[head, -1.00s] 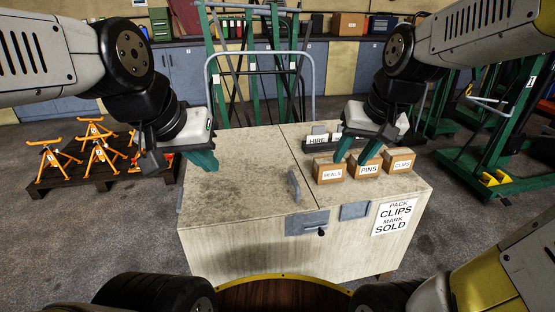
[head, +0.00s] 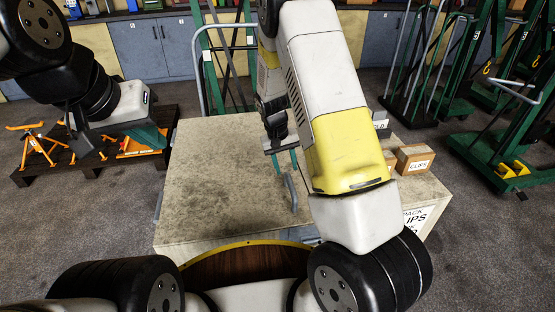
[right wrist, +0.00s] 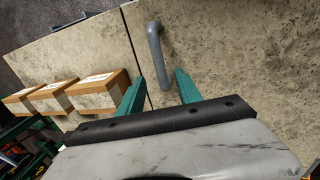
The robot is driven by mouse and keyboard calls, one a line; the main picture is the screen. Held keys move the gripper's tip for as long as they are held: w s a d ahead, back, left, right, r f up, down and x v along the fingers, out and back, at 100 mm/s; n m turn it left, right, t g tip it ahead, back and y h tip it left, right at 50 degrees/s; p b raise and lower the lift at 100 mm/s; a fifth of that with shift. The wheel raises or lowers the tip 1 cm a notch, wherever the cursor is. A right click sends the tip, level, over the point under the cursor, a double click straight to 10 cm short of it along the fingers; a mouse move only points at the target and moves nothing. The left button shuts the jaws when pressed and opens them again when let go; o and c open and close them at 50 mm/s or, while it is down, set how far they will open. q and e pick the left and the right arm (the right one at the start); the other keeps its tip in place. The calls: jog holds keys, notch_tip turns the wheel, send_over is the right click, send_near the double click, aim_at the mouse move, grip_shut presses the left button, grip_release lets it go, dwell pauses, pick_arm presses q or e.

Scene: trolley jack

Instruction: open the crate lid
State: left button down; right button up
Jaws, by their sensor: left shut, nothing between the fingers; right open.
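The crate (head: 185,235) has a pale, stained top split by a seam. The lid (head: 215,165) is the left panel and lies flat, closed; it also shows in the right wrist view (right wrist: 240,50). A grey bar handle (head: 291,193) stands on the lid near the seam, and in the right wrist view the handle (right wrist: 156,55) lies ahead of and partly between the fingers. My right gripper (head: 287,165) is open, pointing down over the handle; whether it touches is unclear. My left gripper (head: 158,138) is shut and empty, left of the crate. My right arm hides the crate's front latch.
Orange stands (head: 35,145) sit on a dark pallet at left. Green jacks (head: 500,150) stand at right. A grey hoop rail rises behind the crate.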

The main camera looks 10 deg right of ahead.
aim_at(290, 182)
jog(key=f, duration=0.2)
jog(key=d+f, duration=0.1)
jog(key=f, duration=0.4)
jog(key=shift+d, duration=0.25)
jog(key=shift+c, duration=0.4)
grip_shut()
jog(key=shift+r, duration=0.1)
dwell(0.6)
